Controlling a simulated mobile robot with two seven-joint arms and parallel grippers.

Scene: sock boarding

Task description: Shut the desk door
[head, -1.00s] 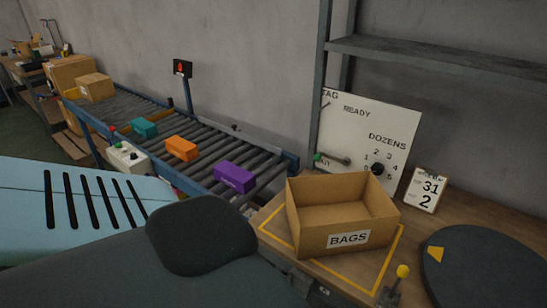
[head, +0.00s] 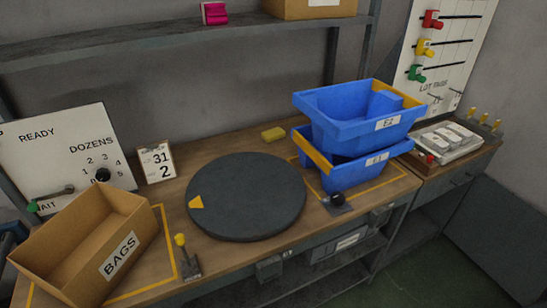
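The wooden-topped desk (head: 130,222) runs across the view from lower left to right. Under its front edge are a small dark grey box (head: 270,268), a labelled grey drawer or bin front (head: 345,243) and an open lower shelf. The lower grey unit (head: 455,188) at the right end shows a panel front. I cannot make out a door standing open on any of these. Neither of my grippers is in the head view.
An open cardboard box marked BAGS (head: 92,245) stands at the left. A dark round turntable (head: 246,195) is in the middle. Stacked blue bins (head: 360,118) and a white device (head: 450,140) stand right. Green floor (head: 430,275) is clear at lower right.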

